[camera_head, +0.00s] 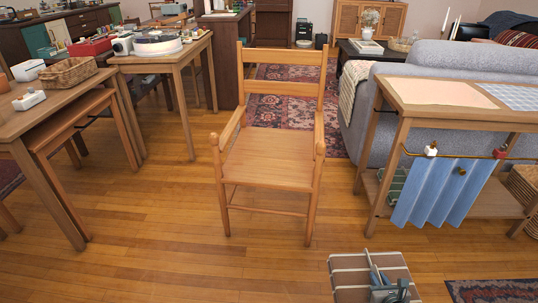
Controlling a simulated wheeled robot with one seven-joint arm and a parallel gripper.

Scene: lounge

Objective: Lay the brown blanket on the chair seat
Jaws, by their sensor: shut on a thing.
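The wooden chair (268,158) stands upright in the middle of the floor, its bare seat facing me. A flat grey-brown blanket with pale stripes (346,277) is at the bottom, in front of and to the right of the chair. My gripper (380,280) is over the blanket and shut on it. The fingertips and the exact grip are hard to make out, and part of the blanket is hidden by the gripper. The blanket is apart from the chair in the picture.
A side table (400,128) stands right of the chair, with a blue cloth (440,190) hanging from its rail. Nested tables (55,118) with a basket (68,72) stand at the left. A grey sofa (440,60) is behind. The floor before the chair is clear.

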